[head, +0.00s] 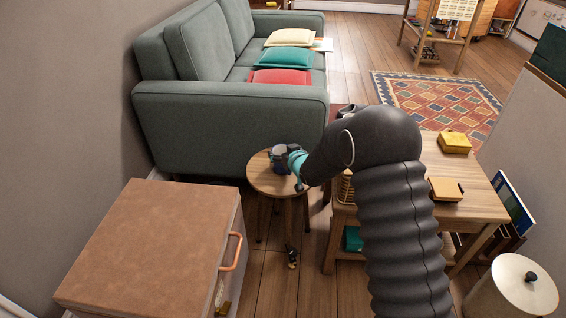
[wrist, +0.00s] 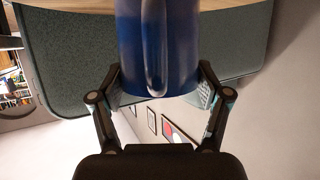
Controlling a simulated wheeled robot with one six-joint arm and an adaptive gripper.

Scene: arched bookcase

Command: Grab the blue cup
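The blue cup (head: 280,158) stands upright on a small round wooden stool (head: 262,176) in the head view. My gripper (head: 295,160) is at its right side, level with it. In the wrist view the cup (wrist: 160,50) appears upside down, between my gripper's two fingers (wrist: 160,88). Its handle faces the camera. The fingers are spread about as wide as the cup, one beside each side. I cannot tell whether both pads press on it. The cup seems to rest on the stool top, which shows at the top of the wrist view.
A brown-topped cabinet (head: 150,235) stands at the front left, and a grey-green sofa (head: 230,125) is behind the stool. A wooden table (head: 465,200) with yellow boxes is to the right. A white lidded bin (head: 515,290) is at the lower right.

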